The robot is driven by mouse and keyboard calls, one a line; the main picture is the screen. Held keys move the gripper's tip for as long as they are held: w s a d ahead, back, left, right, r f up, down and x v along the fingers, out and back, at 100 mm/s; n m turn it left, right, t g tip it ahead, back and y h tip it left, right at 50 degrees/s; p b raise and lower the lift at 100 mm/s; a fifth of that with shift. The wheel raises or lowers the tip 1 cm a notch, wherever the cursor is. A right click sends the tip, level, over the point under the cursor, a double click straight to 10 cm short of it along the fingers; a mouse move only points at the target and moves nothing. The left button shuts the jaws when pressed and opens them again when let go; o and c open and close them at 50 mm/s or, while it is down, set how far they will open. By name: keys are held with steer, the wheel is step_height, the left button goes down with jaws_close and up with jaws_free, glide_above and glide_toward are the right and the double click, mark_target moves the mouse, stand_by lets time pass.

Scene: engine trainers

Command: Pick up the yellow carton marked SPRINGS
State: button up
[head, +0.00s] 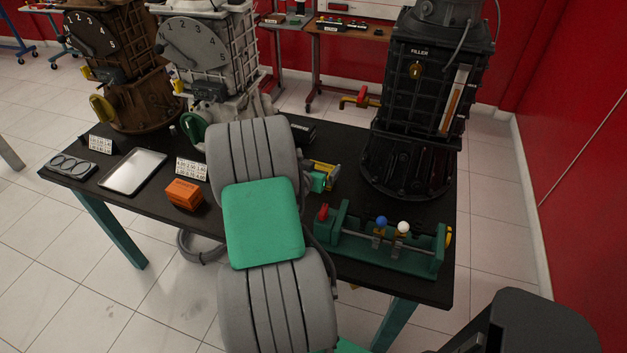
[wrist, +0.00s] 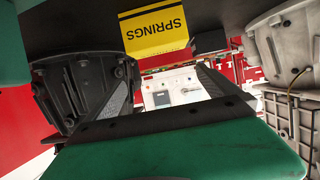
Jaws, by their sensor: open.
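The yellow carton marked SPRINGS (wrist: 154,30) shows upside down in the wrist view, at the top middle against the dark tabletop. Its lettered face is towards me. In the head view a yellow patch (head: 326,169) beside my arm appears to be this carton, mostly hidden. My gripper (wrist: 165,78) has its two dark fingers spread apart with nothing between them. In the picture the carton lies just beyond the fingertips, roughly in line with the gap. In the head view, only part of my gripper (head: 317,182) shows to the right of my grey and green arm.
A small black box (wrist: 208,42) stands beside the carton. The black engine (head: 425,110) is to the right, the white engine (head: 205,60) behind left. A green fixture with knobs (head: 385,240) is at the front right. An orange carton (head: 184,193) and metal tray (head: 133,171) lie left.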

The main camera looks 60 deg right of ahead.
mark_target(323, 165)
step_height(323, 165, down, 4)
steer(key=b, duration=0.3)
steer(key=shift+w+f, duration=0.15)
steer(key=shift+f, duration=0.1)
steer(key=p+x, duration=0.1)
steer(key=x, duration=0.7)
steer(key=shift+w+r, duration=0.1)
steer(key=shift+r, duration=0.2)
steer(key=c, duration=1.5)
steer(key=shift+c, duration=0.2)
